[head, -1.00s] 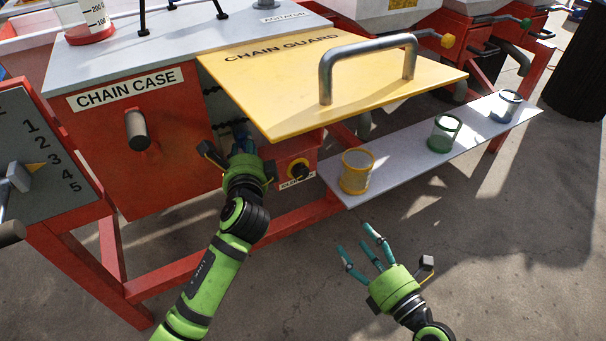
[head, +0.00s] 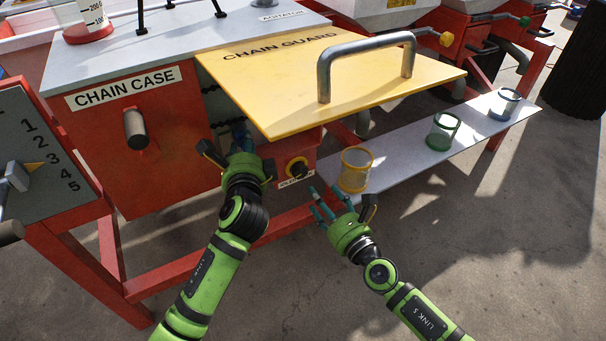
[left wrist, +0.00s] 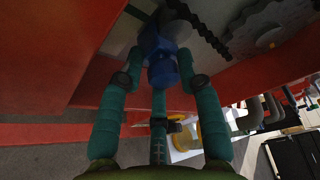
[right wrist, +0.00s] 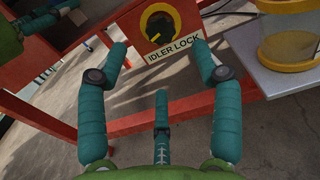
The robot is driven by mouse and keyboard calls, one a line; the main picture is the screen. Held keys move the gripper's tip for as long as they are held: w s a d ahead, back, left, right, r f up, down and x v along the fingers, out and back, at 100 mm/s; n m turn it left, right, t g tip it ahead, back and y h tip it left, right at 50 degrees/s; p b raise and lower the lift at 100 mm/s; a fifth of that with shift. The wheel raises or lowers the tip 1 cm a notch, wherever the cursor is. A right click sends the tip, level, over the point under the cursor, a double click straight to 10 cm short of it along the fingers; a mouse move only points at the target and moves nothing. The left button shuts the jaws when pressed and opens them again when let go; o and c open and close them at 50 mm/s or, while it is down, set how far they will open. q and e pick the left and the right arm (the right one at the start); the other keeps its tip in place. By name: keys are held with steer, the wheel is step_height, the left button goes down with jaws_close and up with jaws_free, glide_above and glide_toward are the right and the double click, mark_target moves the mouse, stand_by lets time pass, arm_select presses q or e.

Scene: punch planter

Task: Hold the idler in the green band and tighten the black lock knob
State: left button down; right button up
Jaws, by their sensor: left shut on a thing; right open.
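My left gripper (head: 241,150) reaches into the opening of the red chain case, below the yellow guard. In the left wrist view its teal fingers are shut on a blue idler part (left wrist: 163,68), close to the chain. I cannot make out the green band in any view. The black lock knob (head: 297,169) sits in a yellow ring on the red panel right of the left gripper. It also shows in the right wrist view (right wrist: 159,23), above the label IDLER LOCK. My right gripper (head: 323,202) is open and empty, below and a little right of the knob, apart from it.
The yellow chain guard (head: 310,85) with its metal handle overhangs the opening. A red frame bar (right wrist: 130,122) runs below the knob.

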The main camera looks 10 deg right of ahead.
mark_target(301, 173)
steer(key=x, duration=0.9)
steer(key=shift+w, duration=0.2)
steer(key=shift+a, duration=0.1)
steer(key=c, duration=1.1)
